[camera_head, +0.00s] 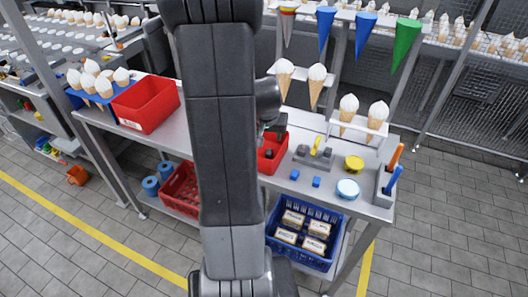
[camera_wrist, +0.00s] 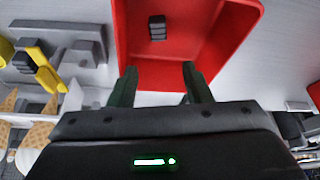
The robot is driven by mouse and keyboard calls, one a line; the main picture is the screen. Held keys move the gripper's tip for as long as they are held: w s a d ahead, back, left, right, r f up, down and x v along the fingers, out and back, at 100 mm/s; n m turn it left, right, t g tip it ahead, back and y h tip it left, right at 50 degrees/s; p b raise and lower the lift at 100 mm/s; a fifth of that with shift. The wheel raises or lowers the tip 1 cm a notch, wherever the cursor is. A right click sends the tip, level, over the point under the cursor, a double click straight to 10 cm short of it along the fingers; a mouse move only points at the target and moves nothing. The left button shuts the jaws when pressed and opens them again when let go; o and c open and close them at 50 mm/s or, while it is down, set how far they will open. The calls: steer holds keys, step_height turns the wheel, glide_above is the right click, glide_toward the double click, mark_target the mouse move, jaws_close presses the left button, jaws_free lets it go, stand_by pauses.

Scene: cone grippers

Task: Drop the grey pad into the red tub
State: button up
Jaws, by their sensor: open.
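The red tub (camera_wrist: 200,45) is in front of my gripper in the wrist view. In the head view the red tub (camera_head: 279,158) stands on the steel counter, partly hidden by my arm. A small dark grey ribbed block, which looks like the grey pad (camera_wrist: 157,27), is inside the tub, apart from my fingers. I cannot tell whether it rests on the floor. My gripper (camera_wrist: 160,85) is open with nothing between its fingers, over the tub's near edge. In the head view my gripper (camera_head: 272,132) is mostly hidden behind my arm.
A grey fixture with a yellow handle (camera_head: 316,146) stands right of the tub. Blue blocks (camera_head: 295,174), a yellow round (camera_head: 354,163), a white-blue lid (camera_head: 347,188) and cone holders are further right. A larger red bin (camera_head: 147,104) stands left. A blue crate (camera_head: 310,260) is below.

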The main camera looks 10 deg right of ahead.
steer(key=v, duration=1.3)
steer(key=shift+r+b, duration=0.25)
steer(key=shift+b, duration=0.1)
steer(key=shift+s+f, duration=0.1)
steer(key=shift+s, duration=0.05)
steer(key=x, duration=1.4)
steer(key=shift+p, duration=0.4)
steer(key=shift+r+p, duration=0.45)
steer(key=shift+r, duration=0.75)
